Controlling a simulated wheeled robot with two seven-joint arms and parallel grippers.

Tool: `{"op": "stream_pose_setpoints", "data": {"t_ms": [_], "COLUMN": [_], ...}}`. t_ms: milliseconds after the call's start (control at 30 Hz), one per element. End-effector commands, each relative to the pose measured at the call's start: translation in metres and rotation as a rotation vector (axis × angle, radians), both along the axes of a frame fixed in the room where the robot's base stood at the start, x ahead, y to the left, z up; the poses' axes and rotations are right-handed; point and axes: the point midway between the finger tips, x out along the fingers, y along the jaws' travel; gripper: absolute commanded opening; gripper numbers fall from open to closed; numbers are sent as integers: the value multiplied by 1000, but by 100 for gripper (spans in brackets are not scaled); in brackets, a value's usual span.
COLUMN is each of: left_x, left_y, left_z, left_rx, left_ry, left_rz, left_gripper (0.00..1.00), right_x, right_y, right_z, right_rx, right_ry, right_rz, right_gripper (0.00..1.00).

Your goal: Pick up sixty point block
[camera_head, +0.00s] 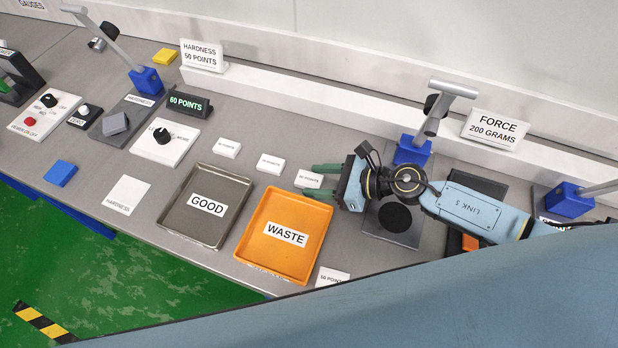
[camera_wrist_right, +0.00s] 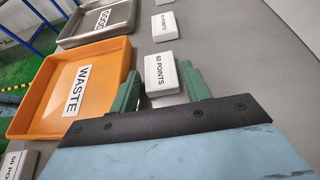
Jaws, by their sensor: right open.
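My left gripper is not in view.
Two similar white blocks (camera_head: 270,163) (camera_head: 227,147) lie in a row to the left. The orange WASTE tray (camera_head: 246,258) and grey GOOD tray (camera_head: 172,228) sit in front. A force gauge stand (camera_head: 411,150) stands behind my right wrist. Another white block (camera_head: 331,277) lies near the front edge.

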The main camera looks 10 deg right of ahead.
Motion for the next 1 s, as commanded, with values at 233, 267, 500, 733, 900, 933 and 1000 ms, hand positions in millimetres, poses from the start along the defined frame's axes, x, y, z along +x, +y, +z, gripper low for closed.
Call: {"op": "stream_pose_setpoints", "data": {"t_ms": [233, 267, 500, 733, 900, 933, 1000], "left_x": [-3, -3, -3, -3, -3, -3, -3], "left_y": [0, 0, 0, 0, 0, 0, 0], "left_z": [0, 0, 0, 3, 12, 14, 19], "left_rx": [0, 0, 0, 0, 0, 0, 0], "left_ry": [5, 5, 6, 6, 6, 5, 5], "left_rz": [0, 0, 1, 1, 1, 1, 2], "left_gripper": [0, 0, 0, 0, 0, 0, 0], "right_x": [0, 0, 0, 0, 1, 1, 0], "right_y": [-1, -1, -1, -1, -1, -1, -1], "right_z": [0, 0, 0, 7, 26, 31, 41], "right_rx": [0, 0, 0, -1, -1, 0, -2], "right_ry": [0, 0, 0, -1, -5, -4, -3], "right_rz": [-1, -1, -1, -1, 0, 0, 1], "right_gripper": [29, 25, 14, 14, 14, 14, 14]}}
